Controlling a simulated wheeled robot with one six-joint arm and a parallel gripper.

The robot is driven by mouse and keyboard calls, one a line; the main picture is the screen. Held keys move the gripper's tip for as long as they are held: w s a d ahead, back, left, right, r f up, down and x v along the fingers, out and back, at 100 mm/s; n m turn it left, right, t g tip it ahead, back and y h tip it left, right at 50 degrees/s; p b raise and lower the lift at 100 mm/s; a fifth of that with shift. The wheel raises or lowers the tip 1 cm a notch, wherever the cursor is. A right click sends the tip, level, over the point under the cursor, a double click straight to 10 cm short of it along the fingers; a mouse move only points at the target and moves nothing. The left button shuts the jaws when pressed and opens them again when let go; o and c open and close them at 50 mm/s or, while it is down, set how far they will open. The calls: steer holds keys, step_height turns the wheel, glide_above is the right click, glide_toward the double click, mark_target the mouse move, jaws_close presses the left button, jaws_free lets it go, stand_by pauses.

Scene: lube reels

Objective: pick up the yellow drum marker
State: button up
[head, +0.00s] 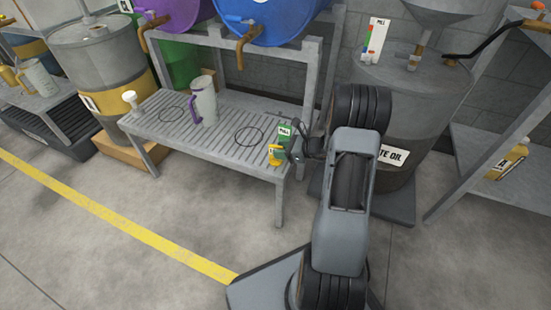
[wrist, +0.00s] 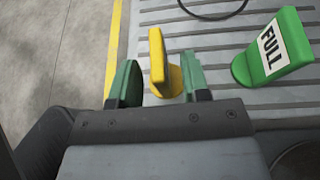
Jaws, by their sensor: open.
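The yellow drum marker (head: 274,155) stands near the right end of the slatted grey bench (head: 215,155). In the wrist view the yellow marker (wrist: 158,60) stands upright on a round yellow base, between the two green fingertips. My gripper (wrist: 158,82) is open, with one finger on each side of the marker. The right finger is close to it; I cannot tell whether it touches. A gap shows on the left. In the head view my gripper (head: 291,153) is beside the marker, mostly hidden by my arm.
A green marker reading FULL (wrist: 280,45) stands just right of the yellow one in the wrist view. A grey waste oil drum (head: 415,90) stands right.

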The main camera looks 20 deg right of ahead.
steer(key=shift+x, duration=1.15)
jaws_close()
